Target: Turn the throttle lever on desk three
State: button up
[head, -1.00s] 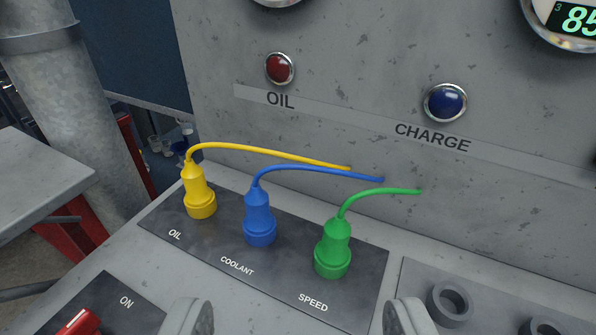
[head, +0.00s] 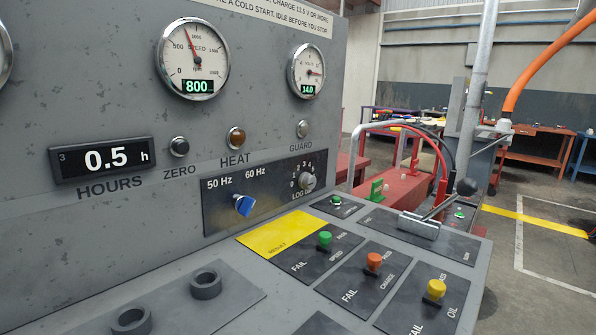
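A metal lever with a black ball knob (head: 466,187) stands at the far right end of the grey desk in the head view. Its arm slopes up and right from a silver block (head: 419,226) on a dark plate. The plate's labels are too small to read, so I cannot confirm it as the throttle. The hours display (head: 102,160) reads 0.5 h with a small 3 in its corner. My gripper is not in view, so its opening is hidden.
Fail/pass switches with green (head: 325,239), orange (head: 374,262) and yellow (head: 435,290) knobs stand before the lever. A blue Hz knob (head: 244,205) and a log knob (head: 307,181) sit on the upright panel. Open floor (head: 535,270) lies to the right.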

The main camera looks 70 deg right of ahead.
aim_at(467, 187)
jog(key=z, duration=0.45)
jog(key=l+z, duration=0.1)
jog(key=z, duration=1.2)
jog(key=i+z, duration=0.1)
jog(key=z, duration=0.8)
